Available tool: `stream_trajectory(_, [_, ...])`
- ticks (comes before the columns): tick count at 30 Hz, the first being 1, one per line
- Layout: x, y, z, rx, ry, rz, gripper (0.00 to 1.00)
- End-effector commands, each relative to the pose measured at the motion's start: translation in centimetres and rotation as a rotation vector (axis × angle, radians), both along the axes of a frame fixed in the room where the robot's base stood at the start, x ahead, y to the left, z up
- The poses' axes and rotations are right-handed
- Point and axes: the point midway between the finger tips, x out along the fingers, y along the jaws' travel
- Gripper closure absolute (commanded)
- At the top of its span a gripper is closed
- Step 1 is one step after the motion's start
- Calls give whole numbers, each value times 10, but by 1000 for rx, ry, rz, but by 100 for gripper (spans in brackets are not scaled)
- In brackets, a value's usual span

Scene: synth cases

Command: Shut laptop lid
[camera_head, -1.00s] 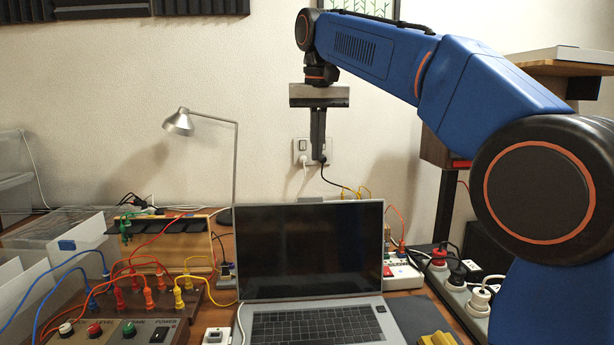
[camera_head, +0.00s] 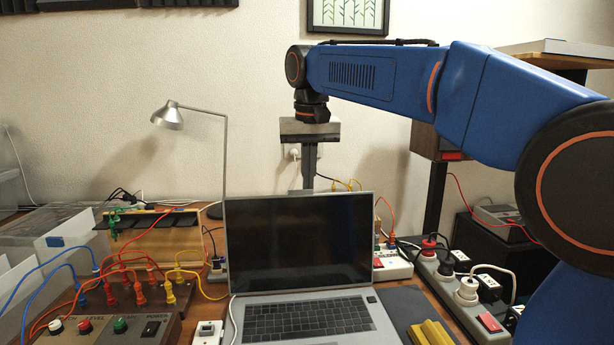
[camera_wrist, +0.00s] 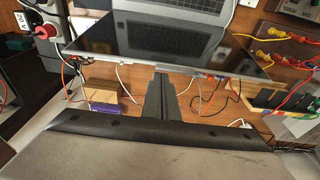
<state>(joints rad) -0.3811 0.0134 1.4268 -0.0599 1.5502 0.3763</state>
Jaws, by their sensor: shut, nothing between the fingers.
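The laptop stands open on the wooden desk, its dark screen (camera_head: 298,244) upright and facing me. Its grey base with black keyboard (camera_head: 308,318) lies flat in front.
A lamp (camera_head: 168,116) and a panel with coloured cables (camera_head: 140,290) stand left of the laptop. Power strips (camera_head: 465,290) with plugs are at right. Cables run along the wall behind the lid.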

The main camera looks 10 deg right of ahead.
Motion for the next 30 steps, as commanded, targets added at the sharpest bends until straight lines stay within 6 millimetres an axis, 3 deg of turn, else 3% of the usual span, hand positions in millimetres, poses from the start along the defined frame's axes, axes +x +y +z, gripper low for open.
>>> stream_trajectory(19, [-9,0,2,1,-20,1,100])
stream_trajectory(30, [-50,0,7,2,-162,3,100])
